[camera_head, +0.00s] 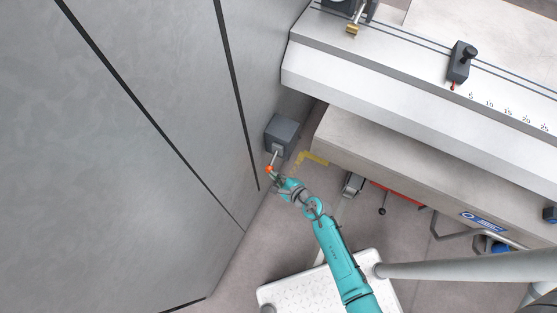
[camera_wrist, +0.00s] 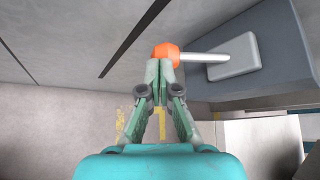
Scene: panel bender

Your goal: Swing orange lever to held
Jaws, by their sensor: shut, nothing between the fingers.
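The orange lever has an orange knob (camera_wrist: 165,51) on a pale rod (camera_wrist: 203,58) that comes out of a light plate on a dark grey box (camera_wrist: 262,45). In the head view the box (camera_head: 282,133) is mounted low by the grey wall panel, and the knob (camera_head: 268,169) hangs below it on its rod. My gripper (camera_wrist: 160,68) is shut with nothing between its fingers. Its fingertips are right at the knob's near side in the wrist view; I cannot tell whether they touch it. In the head view my gripper (camera_head: 276,176) is just below and right of the knob.
The tall grey panel wall (camera_head: 150,120) stands close on the left. The machine bench with a scale (camera_head: 420,70) overhangs on the right. A yellow floor mark (camera_head: 313,158), a red bar (camera_head: 398,193) and a grey tube (camera_head: 460,268) also show. Bare floor lies below the box.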

